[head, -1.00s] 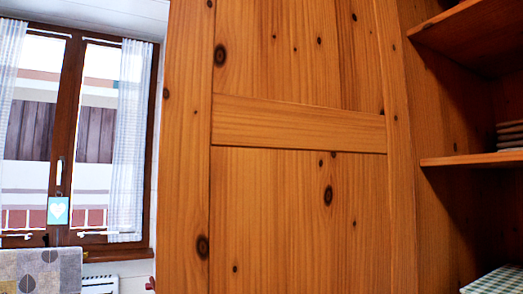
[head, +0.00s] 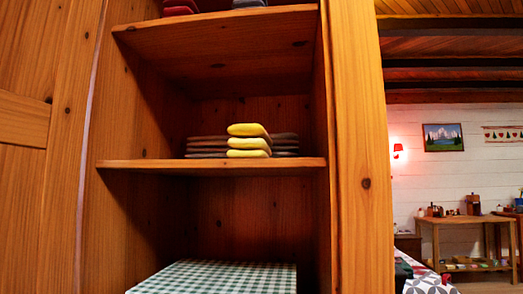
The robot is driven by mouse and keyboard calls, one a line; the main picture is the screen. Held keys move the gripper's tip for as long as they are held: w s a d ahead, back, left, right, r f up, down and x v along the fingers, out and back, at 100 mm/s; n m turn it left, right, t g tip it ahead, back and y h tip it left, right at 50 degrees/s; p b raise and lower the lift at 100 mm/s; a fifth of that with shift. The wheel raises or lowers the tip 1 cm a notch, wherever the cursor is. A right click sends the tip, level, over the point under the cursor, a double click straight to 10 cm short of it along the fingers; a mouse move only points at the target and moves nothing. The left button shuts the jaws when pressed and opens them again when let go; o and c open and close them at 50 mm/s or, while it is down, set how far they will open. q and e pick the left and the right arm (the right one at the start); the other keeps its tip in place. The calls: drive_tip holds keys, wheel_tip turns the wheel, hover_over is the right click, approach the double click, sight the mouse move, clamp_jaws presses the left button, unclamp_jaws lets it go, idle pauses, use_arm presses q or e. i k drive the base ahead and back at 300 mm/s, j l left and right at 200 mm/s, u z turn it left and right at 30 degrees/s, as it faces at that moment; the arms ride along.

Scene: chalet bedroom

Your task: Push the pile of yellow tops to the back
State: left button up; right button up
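The pile of yellow tops (head: 248,141) is a short stack of folded pieces on the middle shelf (head: 215,164) of an open wooden wardrobe, in the head view. It sits near the front of the shelf. Dark brown folded piles (head: 207,147) show behind it and to both sides. Neither of my grippers is in view.
The upper shelf (head: 220,30) holds red folded cloth (head: 180,8) and dark folded cloth. A green checked cloth covering (head: 215,278) lies below. A wooden door (head: 35,150) stands at left and an upright post (head: 358,150) at right. A side table (head: 465,220) is far right.

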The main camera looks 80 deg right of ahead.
sight(250, 141)
drive_tip(key=i+z, duration=0.1)
drive_tip(key=z, duration=1.75)
drive_tip(key=j+z, duration=0.1)
drive_tip(key=z, duration=0.3)
drive_tip(key=j+z, duration=0.15)
drive_tip(key=z, duration=0.25)
drive_tip(key=k+l+u, duration=0.3)
drive_tip(key=k, duration=0.25)
drive_tip(key=i+l, duration=0.1)
drive_tip(key=i, duration=0.3)
